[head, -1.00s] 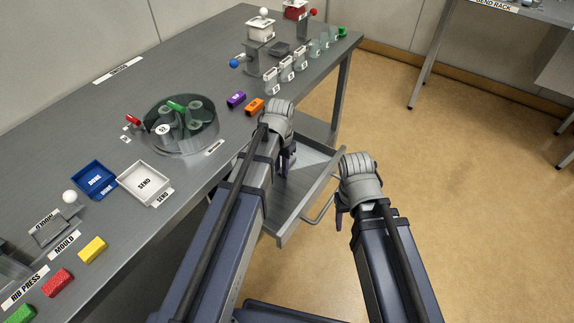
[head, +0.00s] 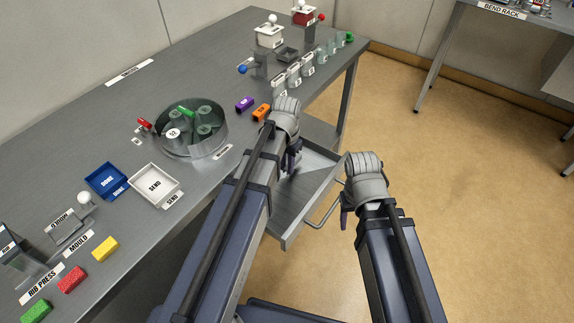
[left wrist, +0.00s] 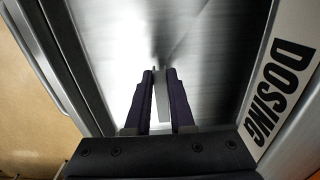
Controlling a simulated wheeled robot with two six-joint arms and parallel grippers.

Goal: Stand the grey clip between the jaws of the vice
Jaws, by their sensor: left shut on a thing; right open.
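My left gripper (head: 292,158) is low over an open metal drawer (head: 290,215) under the bench edge. In the left wrist view its dark fingers (left wrist: 160,82) are shut on a thin grey upright strip (left wrist: 162,98), which looks like the grey clip. The fingers hide part of it, and I cannot tell whether it touches the drawer floor. My right gripper (head: 346,215) is open and empty beside the drawer's handle. I cannot pick out the vice for certain; a grey device with a blue-knobbed handle (head: 243,69) stands on the far part of the bench.
The bench (head: 130,110) carries a round clear-walled tray (head: 222,145), a white SEND tray (head: 140,188), a blue DONE tray (head: 90,186) and coloured blocks. The floor (head: 470,220) at right is clear.

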